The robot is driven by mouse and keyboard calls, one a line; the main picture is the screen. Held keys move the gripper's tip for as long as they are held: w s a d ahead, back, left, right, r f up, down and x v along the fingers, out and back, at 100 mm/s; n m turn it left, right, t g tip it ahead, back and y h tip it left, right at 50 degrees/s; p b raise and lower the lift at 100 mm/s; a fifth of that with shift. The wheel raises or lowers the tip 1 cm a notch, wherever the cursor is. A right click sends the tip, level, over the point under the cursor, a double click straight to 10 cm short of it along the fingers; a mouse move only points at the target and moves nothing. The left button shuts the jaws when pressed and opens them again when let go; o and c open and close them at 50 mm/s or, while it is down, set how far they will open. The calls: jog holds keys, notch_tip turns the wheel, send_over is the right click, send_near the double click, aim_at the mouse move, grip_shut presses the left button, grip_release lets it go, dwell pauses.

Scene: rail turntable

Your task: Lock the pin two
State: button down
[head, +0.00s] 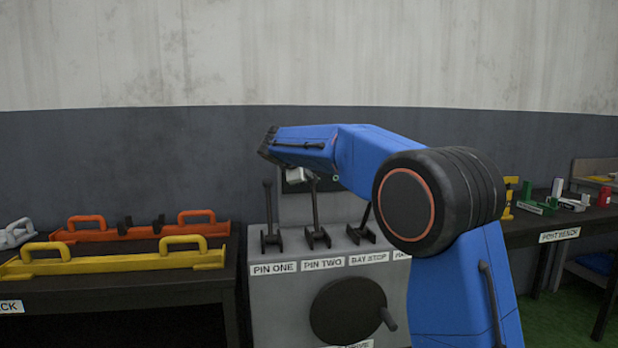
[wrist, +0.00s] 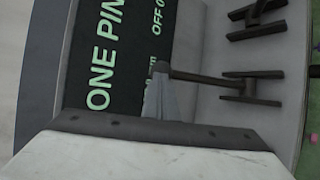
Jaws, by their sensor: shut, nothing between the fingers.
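The pin two lever (head: 315,205) is a dark handle standing roughly upright in a forked base above the PIN TWO label (head: 322,264). In the wrist view the nearer lever (wrist: 215,80) lies across the picture, its tip close to my gripper (wrist: 167,98). In the head view my gripper (head: 299,175) is at the top of the pin two lever, shut and empty. Whether it touches the lever I cannot tell. A dark screen (wrist: 110,55) behind shows green lettering, partly hidden by my gripper.
The pin one lever (head: 268,215) stands upright to the left. The bay stop lever (head: 363,224) leans to the right. Below is a dark handwheel (head: 345,308). A left table holds yellow (head: 110,263) and orange (head: 140,231) handled bars. A cluttered bench (head: 550,225) is at right.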

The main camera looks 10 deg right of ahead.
jog(key=shift+w+f, duration=0.2)
jog(key=shift+w, duration=0.5)
jog(key=shift+w+f, duration=0.15)
jog(key=shift+w, duration=0.55)
jog(key=shift+w+f, duration=0.1)
jog(key=shift+f, duration=0.05)
jog(key=r+v, duration=0.1)
jog(key=v, duration=1.3)
jog(key=shift+w+r, duration=0.15)
jog(key=shift+r, duration=0.2)
jog(key=shift+a, duration=0.1)
jog(key=s+d+f+m+g+y, duration=0.15)
jog(key=s+d+f, duration=0.3)
jog(key=s, duration=0.45)
jog(key=s+d+f+m+g, duration=0.1)
jog(key=s+d+f+m, duration=0.3)
jog(key=s, duration=0.5)
jog(key=s+d+f+m+g+y, duration=0.1)
jog(key=s+d+f, duration=0.35)
jog(key=s, duration=0.45)
jog(key=s+f+m+g+y, duration=0.1)
jog(key=s+f+m, duration=0.3)
jog(key=s+f, duration=0.7)
jog(key=s+d+f+m+g+y, duration=0.1)
jog(key=s+f+m+y, duration=0.2)
jog(key=s+f, duration=0.8)
jog(key=s+m, duration=0.1)
jog(key=s, duration=0.5)
jog(key=shift+s, duration=0.3)
